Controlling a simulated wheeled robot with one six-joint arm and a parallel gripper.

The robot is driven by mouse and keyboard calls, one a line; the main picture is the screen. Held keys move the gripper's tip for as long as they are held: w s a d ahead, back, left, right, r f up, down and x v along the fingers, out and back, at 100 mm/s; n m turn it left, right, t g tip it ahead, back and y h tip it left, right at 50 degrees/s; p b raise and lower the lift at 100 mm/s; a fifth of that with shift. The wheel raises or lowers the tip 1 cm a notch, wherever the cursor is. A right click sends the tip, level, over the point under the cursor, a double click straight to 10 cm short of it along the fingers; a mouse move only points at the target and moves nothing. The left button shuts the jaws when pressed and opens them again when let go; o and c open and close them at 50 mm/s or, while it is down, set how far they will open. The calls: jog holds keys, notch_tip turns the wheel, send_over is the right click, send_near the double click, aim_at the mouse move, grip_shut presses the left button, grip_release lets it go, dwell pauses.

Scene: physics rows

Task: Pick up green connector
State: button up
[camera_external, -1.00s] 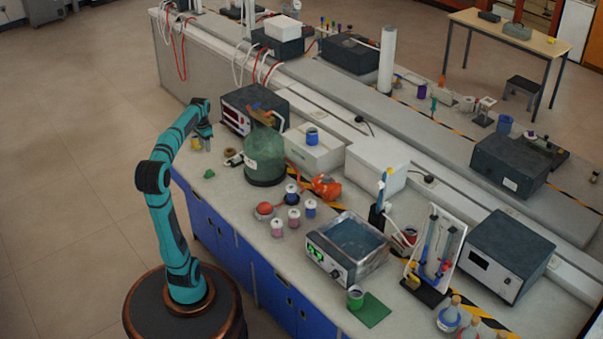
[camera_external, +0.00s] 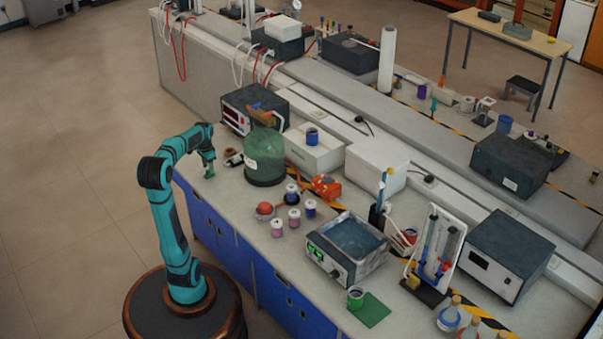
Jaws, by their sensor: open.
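The green connector (camera_external: 209,175) is a small piece on the lab bench near its left front edge. My gripper (camera_external: 209,169) points down right over it, with the fingertips at the connector's height or just above. The jaws are open. The gripper partly covers the connector, and I cannot tell whether the fingers touch it.
A large green glass vessel (camera_external: 265,165) stands to the right of my gripper. A small dark cylinder (camera_external: 234,160) lies between them. Several spools (camera_external: 293,215) and a red ball (camera_external: 264,208) are further right. The bench's front edge is close by.

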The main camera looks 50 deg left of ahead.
jog(key=shift+f, duration=1.8)
jog(key=c, duration=1.1)
jog(key=shift+o, duration=0.2)
jog(key=shift+r, duration=0.1)
